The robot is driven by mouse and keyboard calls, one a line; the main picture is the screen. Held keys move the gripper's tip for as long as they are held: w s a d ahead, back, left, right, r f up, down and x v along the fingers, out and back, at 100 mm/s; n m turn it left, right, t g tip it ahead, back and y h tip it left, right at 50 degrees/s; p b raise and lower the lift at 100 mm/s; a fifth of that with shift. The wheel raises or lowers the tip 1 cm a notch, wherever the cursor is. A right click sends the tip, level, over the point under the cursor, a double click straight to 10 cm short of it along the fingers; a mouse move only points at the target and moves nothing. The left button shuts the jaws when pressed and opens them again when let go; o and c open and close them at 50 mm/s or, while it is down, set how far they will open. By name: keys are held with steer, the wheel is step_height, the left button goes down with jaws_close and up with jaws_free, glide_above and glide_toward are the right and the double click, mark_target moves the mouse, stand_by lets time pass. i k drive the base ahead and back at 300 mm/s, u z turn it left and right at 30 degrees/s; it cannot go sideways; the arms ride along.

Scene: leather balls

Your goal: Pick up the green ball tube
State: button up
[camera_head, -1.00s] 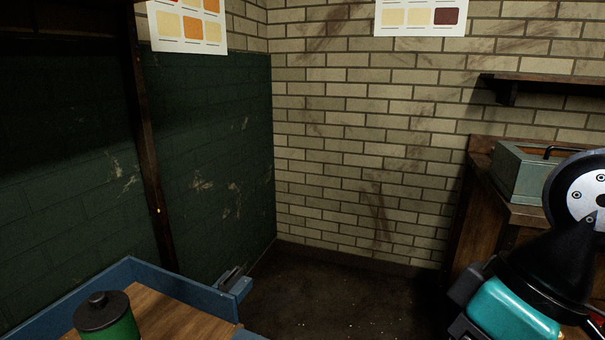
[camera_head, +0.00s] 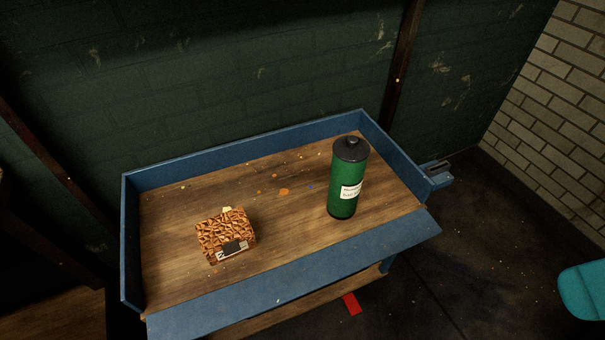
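The green ball tube (camera_head: 344,178) stands upright on the wooden top of a blue-edged workbench (camera_head: 290,273), right of the bench's middle. It has a black lid and a white label low on its side. Nothing touches it. My gripper is not in view, so whether it is open or shut does not show. A teal part of my arm shows at the right edge, well apart from the tube.
A brown patterned box (camera_head: 226,234) with a dark label sits left of the tube. Raised blue rims edge the bench's back and sides. A small vise (camera_head: 436,172) is at its right end. A red piece (camera_head: 352,304) lies below the front edge. Dark floor is open on the right.

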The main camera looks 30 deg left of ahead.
mark_target(346, 180)
steer(key=u, duration=0.95)
steer(key=k, duration=0.6)
steer(key=u, duration=0.45)
steer(key=i, duration=1.1)
steer(key=u, duration=0.2)
